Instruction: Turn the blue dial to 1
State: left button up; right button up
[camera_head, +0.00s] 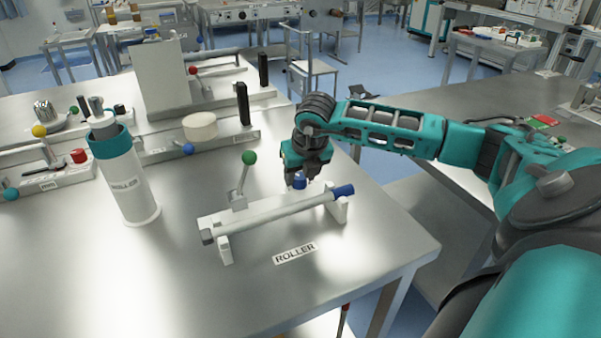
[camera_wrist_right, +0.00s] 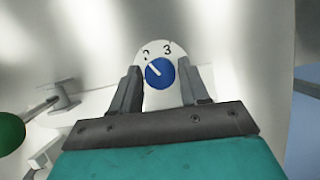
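The blue dial (camera_wrist_right: 159,73) is a round blue knob with a white pointer line on a white plate (camera_wrist_right: 170,48). The digits 2 and 3 show on the plate above the dial; the pointer slants to the upper left, toward the 2. No 1 is visible. In the head view the dial (camera_head: 300,181) is a small blue knob just below my right gripper (camera_head: 309,176). In the wrist view my right gripper (camera_wrist_right: 160,90) is open, one finger on each side of the dial; I cannot tell whether they touch it. My left gripper is not in view.
A white roller (camera_head: 270,211) with a blue end lies on a stand in front of the dial. A green-knobbed lever (camera_head: 249,158) stands left of it. A white cylinder with a teal band (camera_head: 124,180) stands further left. The table's right front corner is clear.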

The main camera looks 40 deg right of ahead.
jog(key=c, duration=0.7)
jog(key=shift+f+n+b, duration=0.1)
jog(key=shift+n+b, duration=0.45)
jog(key=shift+n, duration=0.05)
jog(key=shift+d+n+y+b, duration=0.15)
jog(key=shift+n+y+b, duration=0.55)
jog(key=shift+n, duration=0.4)
jog(key=n+y+b, duration=0.1)
jog(key=n, duration=0.2)
jog(key=shift+n, duration=0.3)
jog(key=shift+w+d+n+g+y, duration=0.15)
jog(key=shift+n+y, duration=0.35)
jog(key=shift+n, duration=0.75)
jog(key=shift+s+d+n+g+y, duration=0.15)
jog(key=shift+n+y, duration=0.35)
jog(key=shift+n, duration=0.75)
jog(key=shift+w+a, duration=0.1)
jog(key=shift+a, duration=0.05)
jog(key=o, duration=1)
